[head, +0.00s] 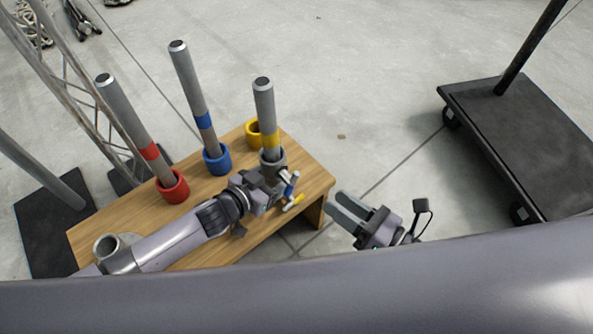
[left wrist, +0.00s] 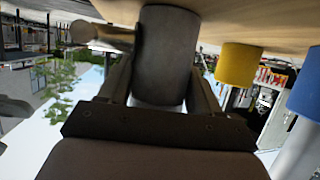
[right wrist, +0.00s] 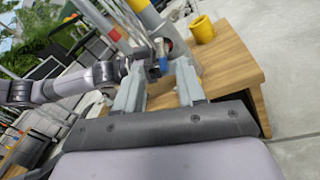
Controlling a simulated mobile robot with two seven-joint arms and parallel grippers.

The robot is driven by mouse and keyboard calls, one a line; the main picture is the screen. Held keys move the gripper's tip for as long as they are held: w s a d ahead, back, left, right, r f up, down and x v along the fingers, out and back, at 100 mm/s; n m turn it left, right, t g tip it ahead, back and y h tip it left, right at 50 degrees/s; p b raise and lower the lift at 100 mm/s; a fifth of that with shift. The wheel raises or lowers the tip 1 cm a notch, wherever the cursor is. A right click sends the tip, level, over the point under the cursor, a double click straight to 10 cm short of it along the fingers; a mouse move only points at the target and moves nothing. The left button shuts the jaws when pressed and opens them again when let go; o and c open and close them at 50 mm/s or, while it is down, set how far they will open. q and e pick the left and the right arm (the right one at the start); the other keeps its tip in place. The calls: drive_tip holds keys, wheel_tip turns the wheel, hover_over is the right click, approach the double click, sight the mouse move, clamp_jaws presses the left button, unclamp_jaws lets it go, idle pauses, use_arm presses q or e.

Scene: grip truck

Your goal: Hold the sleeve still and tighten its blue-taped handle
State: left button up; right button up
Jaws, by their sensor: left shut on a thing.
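The grey sleeve (head: 272,158) stands at the table's right end, around the foot of the yellow-banded pole (head: 265,115). Its blue-taped handle (head: 291,184) sticks out on the near right side, and a yellow-taped handle (head: 294,203) shows just below. My left gripper (head: 266,180) is shut on the sleeve. In the left wrist view the sleeve (left wrist: 165,60) fills the space between the fingers. My right gripper (head: 335,203) is open and empty, right of the table and apart from the handles. In the right wrist view the blue tape (right wrist: 163,66) shows between its fingertips, farther off.
A black cart (head: 520,130) stands right. Floor between is clear.

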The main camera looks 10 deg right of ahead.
sight(296, 173)
drive_tip(key=x, duration=1.1)
drive_tip(key=shift+w+a, duration=0.2)
drive_tip(key=shift+w, duration=0.05)
